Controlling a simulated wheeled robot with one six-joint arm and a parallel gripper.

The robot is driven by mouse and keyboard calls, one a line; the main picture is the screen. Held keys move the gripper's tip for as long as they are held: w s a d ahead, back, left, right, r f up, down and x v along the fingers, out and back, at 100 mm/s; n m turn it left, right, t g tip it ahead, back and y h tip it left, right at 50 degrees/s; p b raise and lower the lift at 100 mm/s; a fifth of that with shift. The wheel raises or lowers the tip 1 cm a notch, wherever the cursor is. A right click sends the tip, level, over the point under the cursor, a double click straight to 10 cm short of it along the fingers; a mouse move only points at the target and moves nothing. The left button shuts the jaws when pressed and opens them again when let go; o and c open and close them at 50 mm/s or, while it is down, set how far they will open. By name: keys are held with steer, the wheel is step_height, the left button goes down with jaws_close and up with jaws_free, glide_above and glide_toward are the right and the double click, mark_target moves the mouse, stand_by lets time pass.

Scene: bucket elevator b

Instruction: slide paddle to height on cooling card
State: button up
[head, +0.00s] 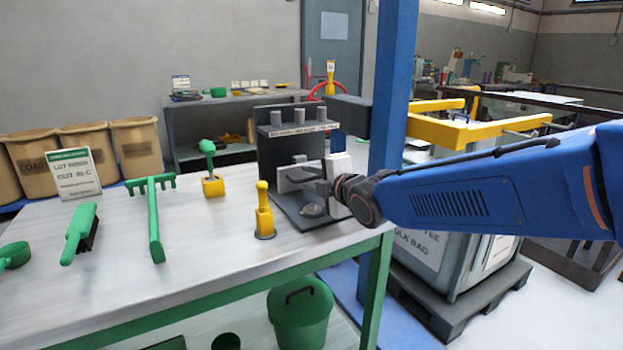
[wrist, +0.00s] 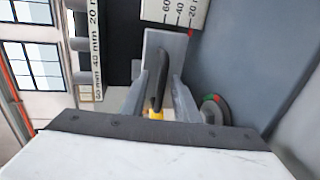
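The cooling card (head: 76,174) is a white sign with a green header standing at the back left of the table; its small print is not legible to me. A dark upright rig (head: 277,150) at the table's right has a strip of mm marks and several grey pegs. The grey paddle plate (head: 291,179) sits at its front; it also shows in the wrist view (wrist: 165,42). My gripper (head: 322,182) is at the paddle. In the wrist view my fingers (wrist: 161,78) straddle its dark handle (wrist: 158,85), with narrow gaps seeming to show on both sides.
A yellow-handled tool (head: 264,212) stands just left of the rig. A yellow block with a green knob (head: 212,184), a green rake (head: 153,218) and a green brush (head: 78,235) lie further left. A blue post (head: 391,85) rises close to my arm. A white mm scale (wrist: 188,12) has a red mark.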

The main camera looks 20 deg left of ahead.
steer(key=shift+d, duration=0.1)
steer(key=v, duration=1.7)
steer(key=shift+s, duration=0.2)
steer(key=shift+d, duration=0.1)
steer(key=d+f+m+h, duration=0.4)
steer(key=d+m, duration=0.3)
steer(key=d, duration=0.6)
steer(key=d+f+m+h, duration=0.4)
steer(key=d+m+h, duration=0.15)
steer(key=d, duration=0.75)
steer(key=s+d+f+m+g+h, duration=0.1)
steer(key=s+d+f+m+g, duration=0.1)
steer(key=s+d+f+m, duration=0.4)
steer(key=s+d+f+m+g+h, duration=0.1)
steer(key=s+d+f+m+g, duration=0.2)
steer(key=s+d+f+m, duration=0.3)
steer(key=s+d+m, duration=0.3)
steer(key=s+d, duration=0.1)
steer(key=s, duration=0.2)
steer(key=shift+s+f, duration=0.15)
steer(key=shift+s, duration=0.2)
steer(key=shift+h, duration=0.25)
